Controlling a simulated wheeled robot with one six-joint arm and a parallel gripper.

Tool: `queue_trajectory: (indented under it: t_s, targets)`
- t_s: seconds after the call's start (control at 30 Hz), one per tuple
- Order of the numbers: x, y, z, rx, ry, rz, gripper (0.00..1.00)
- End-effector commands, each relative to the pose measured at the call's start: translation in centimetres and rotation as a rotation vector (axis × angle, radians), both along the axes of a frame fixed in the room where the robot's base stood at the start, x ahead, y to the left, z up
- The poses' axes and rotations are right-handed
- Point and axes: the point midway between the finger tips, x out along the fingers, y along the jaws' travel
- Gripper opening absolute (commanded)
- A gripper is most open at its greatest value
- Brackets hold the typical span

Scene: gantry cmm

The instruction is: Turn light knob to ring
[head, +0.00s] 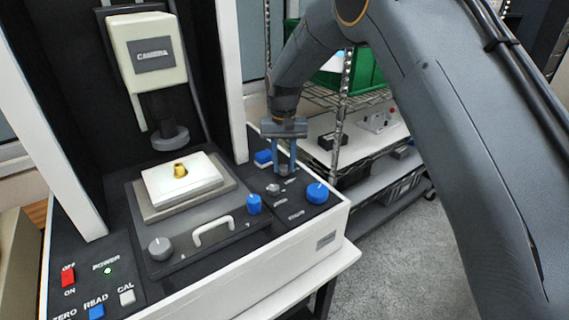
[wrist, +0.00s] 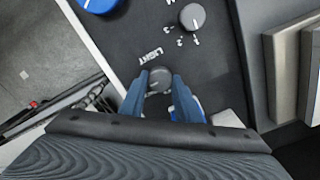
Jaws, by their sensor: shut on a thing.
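The light knob (wrist: 159,77) is a small grey round knob beside the printed word LIGHT on the black panel, seen in the wrist view. My gripper (wrist: 158,79) has its two blue fingers on either side of this knob, shut on it. In the head view my gripper (head: 286,170) points down at the right part of the panel, and its fingers hide most of the knob. The knob's pointer direction and a ring marking cannot be made out.
A second grey knob (wrist: 192,17) with small numbers is close by. A large blue knob (head: 317,193) is at the panel's right corner, and a blue control (head: 263,157) is behind my fingers. The camera head (head: 150,60) hangs over the stage (head: 150,210) at left.

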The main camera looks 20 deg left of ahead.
Motion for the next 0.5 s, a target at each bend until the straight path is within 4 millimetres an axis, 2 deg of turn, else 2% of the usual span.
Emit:
queue_trajectory:
  t_s: [0.13, 0.17, 0.27, 0.5]
  targets:
    - [-0.02, 0.11, 0.1, 0.002, 0.0, -0.001, 0.07]
    - [-0.02, 0.11, 0.1, 0.002, 0.0, -0.001, 0.31]
    - [0.0, 0.08, 0.09, 0.002, 0.0, -0.001, 0.48]
    - [0.05, -0.03, 0.04, 0.001, -0.001, -0.001, 0.48]
